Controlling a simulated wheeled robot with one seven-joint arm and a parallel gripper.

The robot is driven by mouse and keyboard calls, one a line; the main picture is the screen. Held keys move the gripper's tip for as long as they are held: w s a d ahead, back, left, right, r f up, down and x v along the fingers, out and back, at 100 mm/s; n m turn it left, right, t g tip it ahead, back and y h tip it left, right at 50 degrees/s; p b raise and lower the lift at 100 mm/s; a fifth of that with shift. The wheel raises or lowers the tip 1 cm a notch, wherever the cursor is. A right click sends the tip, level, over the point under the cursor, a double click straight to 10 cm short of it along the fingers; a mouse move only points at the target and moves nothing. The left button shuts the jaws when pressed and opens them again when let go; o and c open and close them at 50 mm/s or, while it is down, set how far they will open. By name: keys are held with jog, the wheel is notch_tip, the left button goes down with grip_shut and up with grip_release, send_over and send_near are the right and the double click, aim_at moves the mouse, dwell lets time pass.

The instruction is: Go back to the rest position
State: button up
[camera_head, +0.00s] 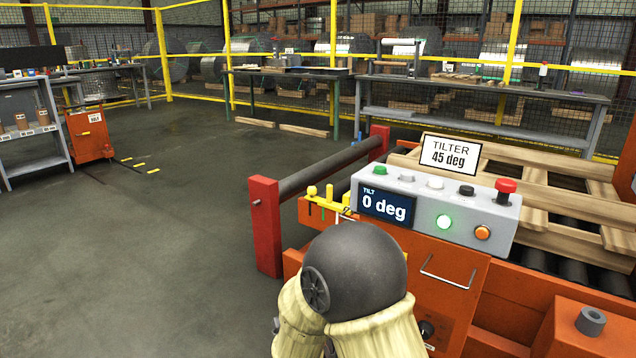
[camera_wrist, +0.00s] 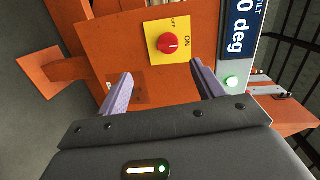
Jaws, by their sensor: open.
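In the wrist view, my gripper (camera_wrist: 161,82) is open and empty, its two pale purple fingers apart. Beyond the fingers, a red rotary knob (camera_wrist: 168,43) sits on a yellow plate marked ON and OFF. The knob is on the orange front of the tilter cabinet (camera_wrist: 120,45), and the fingers appear clear of it. In the head view, my arm's dark joint and cream covers stand before the cabinet (camera_head: 455,265) and hide my gripper.
A sign (camera_head: 450,153) reads TILTER 45 deg. A red post (camera_head: 265,228) with a grey roller and yellow pegs (camera_head: 328,197) stand close left of the cabinet. Wooden pallets (camera_head: 575,207) lie on rollers at right.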

jog(key=s+d+r+n+g+y+p, duration=0.45)
jog(key=s+r+n+g+p, duration=0.2)
jog(key=s+n, duration=0.4)
jog(key=s+d+r+n+g+y+p, duration=0.45)
jog(key=s+n+p, duration=0.3)
jog(key=n, duration=0.55)
notch_tip(320, 180, up, 37)
jog(key=w+p, duration=0.1)
jog(key=p, duration=3.6)
jog(key=shift+d+g, duration=0.2)
jog(key=shift+g, duration=0.2)
jog(key=shift+f, duration=0.15)
